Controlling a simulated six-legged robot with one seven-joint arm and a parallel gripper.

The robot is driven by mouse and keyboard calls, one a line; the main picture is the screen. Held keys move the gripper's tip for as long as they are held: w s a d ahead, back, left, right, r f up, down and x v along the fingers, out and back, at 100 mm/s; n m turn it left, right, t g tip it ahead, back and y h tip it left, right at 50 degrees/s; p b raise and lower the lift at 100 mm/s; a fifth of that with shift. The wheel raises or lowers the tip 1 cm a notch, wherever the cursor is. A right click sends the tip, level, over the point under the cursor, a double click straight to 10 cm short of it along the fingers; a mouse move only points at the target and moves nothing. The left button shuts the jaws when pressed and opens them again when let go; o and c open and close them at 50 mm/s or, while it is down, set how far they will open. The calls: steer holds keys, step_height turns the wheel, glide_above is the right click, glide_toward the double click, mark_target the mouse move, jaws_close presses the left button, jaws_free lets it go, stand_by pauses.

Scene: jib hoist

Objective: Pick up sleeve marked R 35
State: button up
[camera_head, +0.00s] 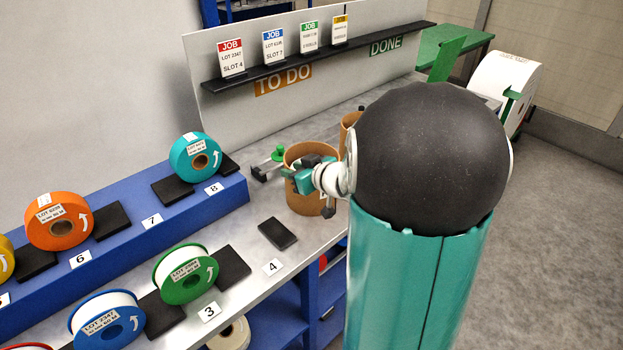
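Two open brown cardboard cylinders, which look like sleeves, stand on the grey bench. The nearer sleeve (302,202) is wide and upright, partly covered by my wrist. The farther sleeve (347,126) is mostly hidden behind my large arm joint. No R 35 mark can be read on either one. My gripper (308,183) is small in view, in front of or over the nearer sleeve. Its fingers are not clear, so I cannot tell whether it is open or touches the sleeve.
Coloured spools, such as a teal one (195,157) and a green one (186,274), stand on numbered rests. A shelf (310,60) with job cards runs behind. Open floor (565,240) lies right.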

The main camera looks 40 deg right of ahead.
jaws_close()
stand_by(0.5)
